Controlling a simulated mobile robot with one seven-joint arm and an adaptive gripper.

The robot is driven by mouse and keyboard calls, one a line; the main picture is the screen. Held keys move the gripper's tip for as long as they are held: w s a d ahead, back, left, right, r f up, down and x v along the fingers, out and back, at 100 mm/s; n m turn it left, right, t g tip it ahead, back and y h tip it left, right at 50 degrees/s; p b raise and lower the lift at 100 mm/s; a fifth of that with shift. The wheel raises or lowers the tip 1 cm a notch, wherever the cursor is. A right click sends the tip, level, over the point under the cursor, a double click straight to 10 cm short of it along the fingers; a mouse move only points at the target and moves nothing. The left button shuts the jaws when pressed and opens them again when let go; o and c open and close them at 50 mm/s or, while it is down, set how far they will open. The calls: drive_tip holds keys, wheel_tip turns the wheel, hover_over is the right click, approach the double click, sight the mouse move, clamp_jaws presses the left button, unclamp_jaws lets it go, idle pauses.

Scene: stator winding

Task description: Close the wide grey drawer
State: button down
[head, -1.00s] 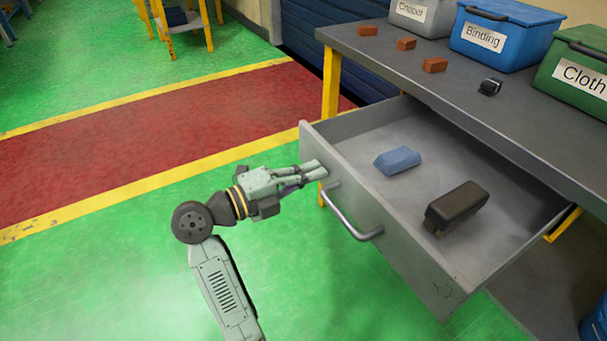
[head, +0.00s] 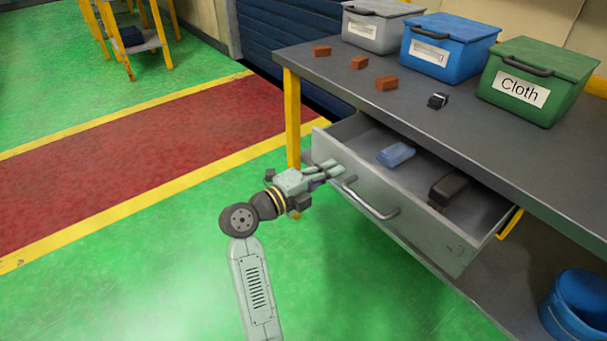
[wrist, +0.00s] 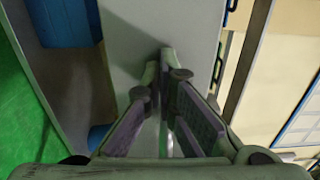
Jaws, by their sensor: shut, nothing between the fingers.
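The wide grey drawer (head: 420,232) hangs under the workbench and stands partly open, with a curved metal handle (head: 370,203) on its front. A blue block (head: 396,154) and a dark brown block (head: 449,188) lie inside it. My gripper (head: 334,170) is shut and empty. Its fingertips are at the drawer front, left of the handle, and seem to touch it. In the wrist view the fingertips (wrist: 167,62) meet a flat grey surface, with the blurred handle below them partly hidden by the fingers.
The workbench top (head: 430,128) carries several orange-brown blocks, a small black item (head: 437,101) and grey (head: 376,32), blue (head: 449,50) and green (head: 536,85) lidded bins. A blue bucket (head: 577,305) stands low at right. The green floor in front is clear.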

sight(375, 158)
drive_tip(key=p+x, duration=0.6)
drive_tip(key=x, duration=0.9)
drive_tip(key=shift+w+d, duration=0.2)
drive_tip(key=shift+d, duration=0.1)
drive_tip(key=shift+r, duration=0.1)
drive_tip(key=shift+w, duration=0.1)
drive_tip(key=shift+p, duration=0.35)
